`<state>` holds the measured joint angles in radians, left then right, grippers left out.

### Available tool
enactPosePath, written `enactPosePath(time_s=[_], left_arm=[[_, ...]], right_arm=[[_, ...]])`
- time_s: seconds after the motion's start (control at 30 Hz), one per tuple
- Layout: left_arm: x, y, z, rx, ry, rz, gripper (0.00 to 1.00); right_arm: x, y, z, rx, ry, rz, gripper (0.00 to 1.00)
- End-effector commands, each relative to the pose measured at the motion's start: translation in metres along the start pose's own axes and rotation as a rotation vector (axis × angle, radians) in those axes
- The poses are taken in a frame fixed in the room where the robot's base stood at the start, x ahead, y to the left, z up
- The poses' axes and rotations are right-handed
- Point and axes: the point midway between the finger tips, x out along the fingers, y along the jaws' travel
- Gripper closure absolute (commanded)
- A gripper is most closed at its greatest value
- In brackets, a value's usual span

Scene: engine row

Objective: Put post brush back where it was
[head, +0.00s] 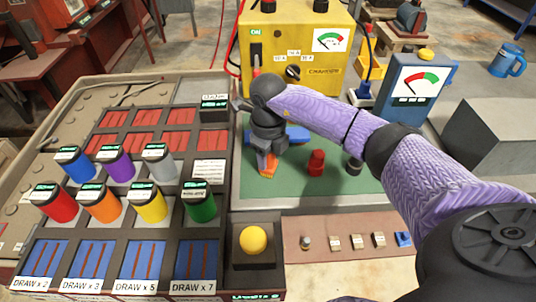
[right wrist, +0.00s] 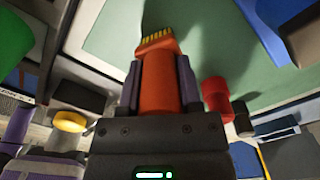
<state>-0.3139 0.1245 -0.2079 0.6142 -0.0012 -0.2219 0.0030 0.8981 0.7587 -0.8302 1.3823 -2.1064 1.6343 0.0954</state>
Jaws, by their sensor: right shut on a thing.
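The post brush (head: 267,166) is orange with a row of yellow bristles at its tip. My right gripper (head: 266,152) is shut on it over the green mat (head: 270,191). In the right wrist view the brush (right wrist: 160,80) sits between the two fingers (right wrist: 160,88), bristles pointing away from the palm. In the head view it points down; I cannot tell whether its bristles touch the mat. A red post (head: 316,162) and a dark post (head: 353,165) stand to its right.
A blue thing (head: 292,134) lies just behind my gripper. Left is a rack with several coloured cylinders (head: 154,203); a yellow button box (head: 253,240) is in front. A yellow charger (head: 296,50) and a blue meter (head: 415,86) stand behind. The mat's front is clear.

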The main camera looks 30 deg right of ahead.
Motion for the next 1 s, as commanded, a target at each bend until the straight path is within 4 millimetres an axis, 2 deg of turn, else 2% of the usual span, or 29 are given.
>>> enactPosePath(time_s=[0.03, 0.2, 0.43, 0.53, 0.8, 0.9, 1.0], left_arm=[[0.002, -0.001, 0.000, 0.000, 0.000, -0.002, 0.41], [0.001, -0.002, -0.004, 0.000, 0.006, -0.004, 0.41], [0.001, -0.001, -0.005, -0.002, 0.009, -0.001, 0.41], [-0.004, 0.002, -0.007, -0.004, 0.012, 0.003, 0.41], [-0.025, 0.011, -0.016, -0.009, 0.037, 0.017, 0.41], [-0.030, 0.011, -0.017, -0.008, 0.040, 0.018, 0.41], [-0.032, 0.011, -0.017, -0.006, 0.041, 0.018, 0.41]], right_arm=[[0.002, 0.000, 0.000, 0.000, 0.001, 0.000, 0.53], [0.001, 0.000, 0.000, 0.000, 0.000, 0.000, 0.20], [0.001, 0.000, 0.000, 0.000, 0.000, 0.000, 0.20], [-0.008, 0.000, 0.000, 0.000, -0.001, 0.000, 0.20], [-0.084, 0.000, 0.001, -0.001, -0.006, -0.002, 0.20], [-0.105, 0.000, 0.001, -0.001, -0.004, -0.001, 0.20], [-0.118, 0.000, 0.000, 0.000, -0.002, -0.001, 0.20]])
